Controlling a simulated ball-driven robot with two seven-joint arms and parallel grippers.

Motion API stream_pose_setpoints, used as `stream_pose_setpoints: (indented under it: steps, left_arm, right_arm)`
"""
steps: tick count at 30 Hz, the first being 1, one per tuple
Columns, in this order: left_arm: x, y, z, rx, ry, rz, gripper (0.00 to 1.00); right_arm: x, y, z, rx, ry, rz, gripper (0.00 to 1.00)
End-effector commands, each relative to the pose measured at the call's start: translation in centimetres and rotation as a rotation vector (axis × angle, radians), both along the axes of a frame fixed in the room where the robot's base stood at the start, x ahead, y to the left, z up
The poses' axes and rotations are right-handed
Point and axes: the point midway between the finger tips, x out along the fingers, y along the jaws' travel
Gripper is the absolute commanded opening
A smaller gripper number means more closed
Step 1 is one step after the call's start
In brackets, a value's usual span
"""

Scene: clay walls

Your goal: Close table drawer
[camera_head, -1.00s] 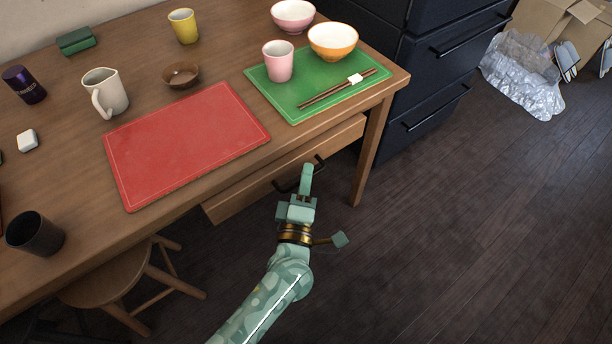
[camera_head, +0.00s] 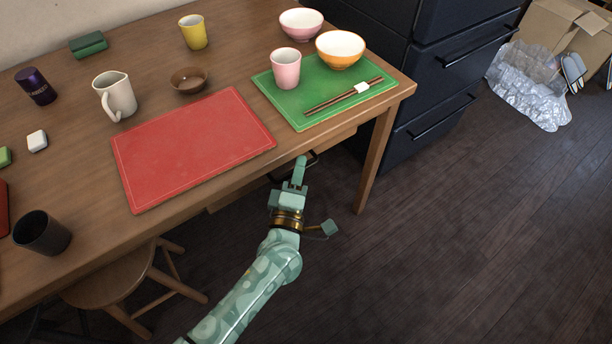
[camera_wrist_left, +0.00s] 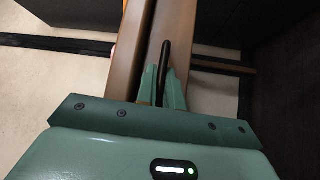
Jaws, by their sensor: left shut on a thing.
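The wooden table (camera_head: 84,195) has a drawer (camera_head: 338,139) under its top, and only a thin strip of the drawer front shows past the table edge. The drawer's dark handle (camera_head: 313,157) is partly hidden by my left gripper (camera_head: 300,163). In the left wrist view, my left gripper's green fingers (camera_wrist_left: 162,88) are shut on the dark handle (camera_wrist_left: 163,62), against the brown drawer front (camera_wrist_left: 178,25). My right gripper is not in view.
A red mat (camera_head: 190,150) and a green mat (camera_head: 300,116) with bowls, a pink cup and chopsticks lie on the table. A wooden stool (camera_head: 110,280) stands below at left, a dark cabinet (camera_head: 425,95) behind at right.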

Motion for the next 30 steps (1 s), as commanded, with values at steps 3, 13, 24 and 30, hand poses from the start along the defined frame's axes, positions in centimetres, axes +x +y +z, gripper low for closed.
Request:
stream_pose_setpoints:
  steps: [3,13,24,30]
  left_arm:
    - [0.2,0.3,0.1,0.001,-0.003,0.007,0.00]
    - [0.2,0.4,0.1,0.000,-0.003,0.009,0.18]
    - [-6.4,1.4,-0.4,0.003,-0.005,0.005,0.18]
    - [-11.7,2.2,-1.3,0.002,-0.004,0.004,0.18]
  right_arm:
    - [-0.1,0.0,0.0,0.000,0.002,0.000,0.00]
    - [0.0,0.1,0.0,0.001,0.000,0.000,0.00]
    - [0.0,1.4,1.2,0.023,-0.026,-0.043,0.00]
    - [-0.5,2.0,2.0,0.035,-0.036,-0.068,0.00]
